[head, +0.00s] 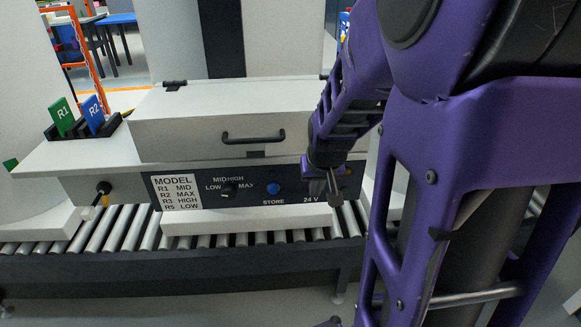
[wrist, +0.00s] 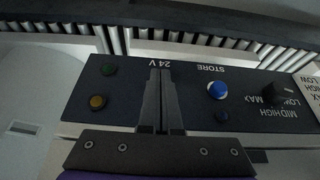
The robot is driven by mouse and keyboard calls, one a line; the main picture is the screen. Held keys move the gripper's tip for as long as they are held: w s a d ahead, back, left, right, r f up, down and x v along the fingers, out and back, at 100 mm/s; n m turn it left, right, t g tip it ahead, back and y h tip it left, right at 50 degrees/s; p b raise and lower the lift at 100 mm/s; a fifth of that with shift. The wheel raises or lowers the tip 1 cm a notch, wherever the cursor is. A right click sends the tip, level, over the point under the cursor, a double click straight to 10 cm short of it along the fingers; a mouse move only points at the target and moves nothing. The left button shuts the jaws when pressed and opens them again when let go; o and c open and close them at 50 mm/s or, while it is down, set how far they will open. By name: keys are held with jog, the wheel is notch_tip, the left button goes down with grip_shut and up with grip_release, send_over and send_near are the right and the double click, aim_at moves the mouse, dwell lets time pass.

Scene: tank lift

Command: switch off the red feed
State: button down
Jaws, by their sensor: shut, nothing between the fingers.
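The dark control panel (head: 250,198) is on the front of a light grey unit on a roller conveyor. Its 24 V label (head: 311,201) shows at the right end. My gripper (head: 333,192) is in front of that end, its fingers shut and empty. In the upside-down wrist view the shut fingers (wrist: 161,98) lie over the panel beside the 24 V label (wrist: 165,63). Whatever control sits under the fingers is hidden. A dark green lamp (wrist: 109,69) and an amber one (wrist: 97,102) show beside them. I see no red feed marking, and contact cannot be told.
A blue STORE button (head: 273,188) and a black selector knob (head: 228,189) sit left of my gripper. A MODEL chart (head: 176,192) is at the panel's left end. A handled lid (head: 225,115) is above. Green R1 (head: 62,115) and blue R2 (head: 94,112) tags stand in a rack.

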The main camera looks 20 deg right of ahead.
jog(key=shift+r+p, duration=0.45)
jog(key=shift+r, duration=0.35)
